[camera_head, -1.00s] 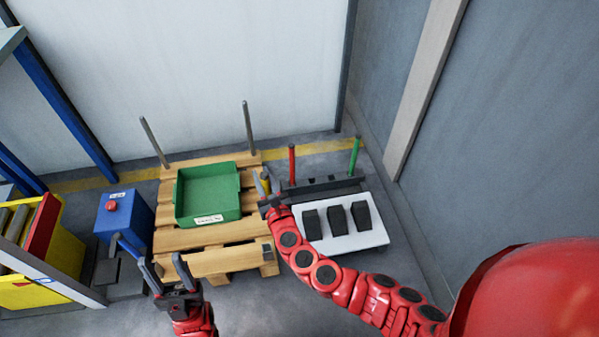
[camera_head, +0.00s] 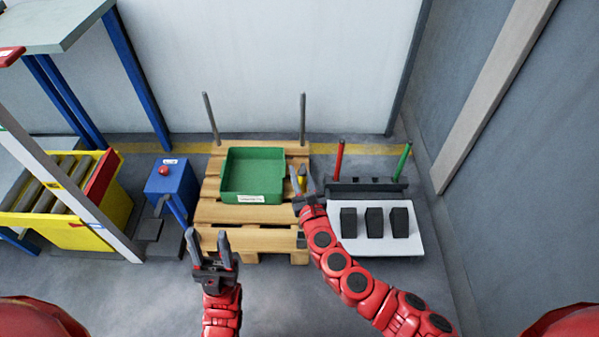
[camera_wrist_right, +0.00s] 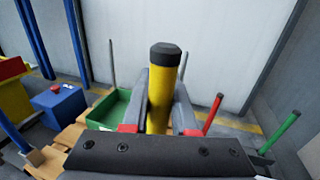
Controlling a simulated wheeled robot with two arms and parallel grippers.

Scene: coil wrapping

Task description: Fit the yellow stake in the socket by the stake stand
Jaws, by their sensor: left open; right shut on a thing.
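The yellow stake (camera_wrist_right: 157,100) with a black cap stands roughly upright between the fingers of my right gripper (camera_wrist_right: 159,100). In the head view the stake (camera_head: 302,173) is a small yellow piece at my right gripper (camera_head: 303,184), by the pallet's right edge. The dark stake stand (camera_head: 365,187) is right of it, holding a red stake (camera_head: 338,160) and a green stake (camera_head: 402,162). A small dark fitting (camera_head: 301,240), possibly a socket, is at the pallet's front right corner. The yellow stake's lower end is hidden. My left gripper (camera_head: 207,240) is open and empty before the pallet.
The wooden pallet (camera_head: 240,213) carries a green tray (camera_head: 255,198) and two grey posts at its back. A white board (camera_head: 375,243) with three black blocks lies right. A blue box (camera_head: 172,185) and blue post (camera_head: 177,212) stand left. Open floor lies in front.

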